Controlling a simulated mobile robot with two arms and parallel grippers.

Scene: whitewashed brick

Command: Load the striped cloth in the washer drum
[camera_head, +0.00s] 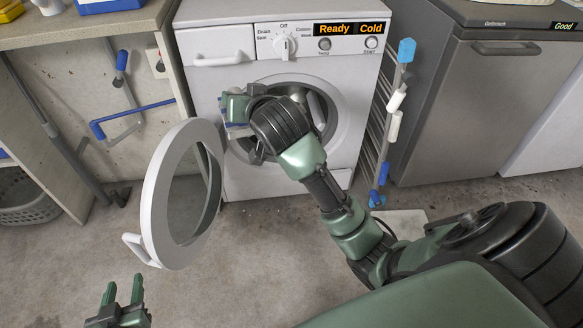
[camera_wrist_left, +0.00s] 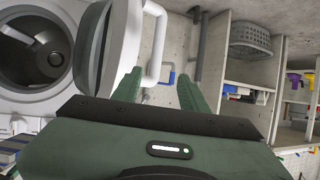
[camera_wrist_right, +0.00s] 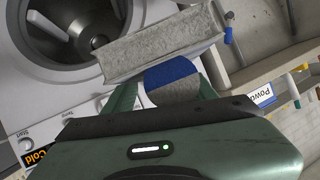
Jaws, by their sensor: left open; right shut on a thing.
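The striped cloth (camera_wrist_right: 172,76), with blue, white and grey areas, is between the fingers of my right gripper (camera_head: 237,108). The drum (camera_wrist_right: 85,30) shows beside the cloth in the right wrist view. The white washer (camera_head: 250,182) has its round door (camera_head: 156,200) swung open to the left. My left gripper (camera_head: 122,289) is open and empty, low at the left, below the door handle (camera_head: 138,248).
A drying rack (camera_head: 392,128) with blue ends stands right of the washer, beside a grey appliance (camera_head: 470,110). A workbench (camera_head: 85,30) stands left, with a basket (camera_head: 28,203) beneath. The floor in front of the washer is mostly clear.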

